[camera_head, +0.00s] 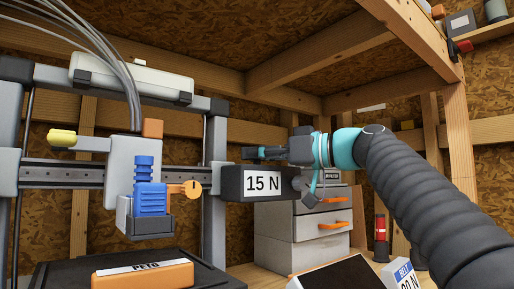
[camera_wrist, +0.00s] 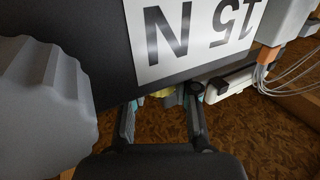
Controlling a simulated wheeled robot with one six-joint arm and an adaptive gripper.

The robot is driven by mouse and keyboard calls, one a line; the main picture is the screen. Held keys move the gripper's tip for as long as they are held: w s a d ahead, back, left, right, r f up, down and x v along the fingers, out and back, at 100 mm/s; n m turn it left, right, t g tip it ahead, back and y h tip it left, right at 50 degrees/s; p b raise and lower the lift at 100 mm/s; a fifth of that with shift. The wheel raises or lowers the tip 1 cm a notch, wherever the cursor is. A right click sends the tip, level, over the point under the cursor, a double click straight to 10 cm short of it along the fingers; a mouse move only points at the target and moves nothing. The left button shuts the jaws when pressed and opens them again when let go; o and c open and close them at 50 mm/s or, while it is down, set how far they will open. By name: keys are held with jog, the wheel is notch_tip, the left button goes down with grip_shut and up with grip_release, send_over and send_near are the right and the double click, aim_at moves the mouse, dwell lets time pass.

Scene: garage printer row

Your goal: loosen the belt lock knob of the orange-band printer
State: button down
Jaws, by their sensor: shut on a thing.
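The printer's dark tension block (camera_head: 232,184), labelled 15 N, sits at the right end of the grey gantry. In the wrist view the block (camera_wrist: 95,35) fills the top, its label upside down. A large grey ribbed knob (camera_wrist: 45,100) stands at its side; it shows small in the head view (camera_head: 301,186). My gripper (camera_head: 268,152) is just above and behind the block, pointing left.
The print head (camera_head: 150,190) has a blue part and an orange lever (camera_head: 185,189). An orange block (camera_head: 145,275) lies on the dark bed below. Grey drawers (camera_head: 290,225) stand behind my arm.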

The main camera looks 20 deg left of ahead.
jog(key=shift+r+n+g+p, duration=0.1)
jog(key=shift+n+g+p, duration=0.4)
jog(key=shift+g, duration=0.6)
jog(key=c, duration=0.8)
grip_release()
jog(key=shift+c, duration=0.2)
jog(key=w+d, duration=0.1)
jog(key=d, duration=1.1)
jog(key=shift+w, duration=0.25)
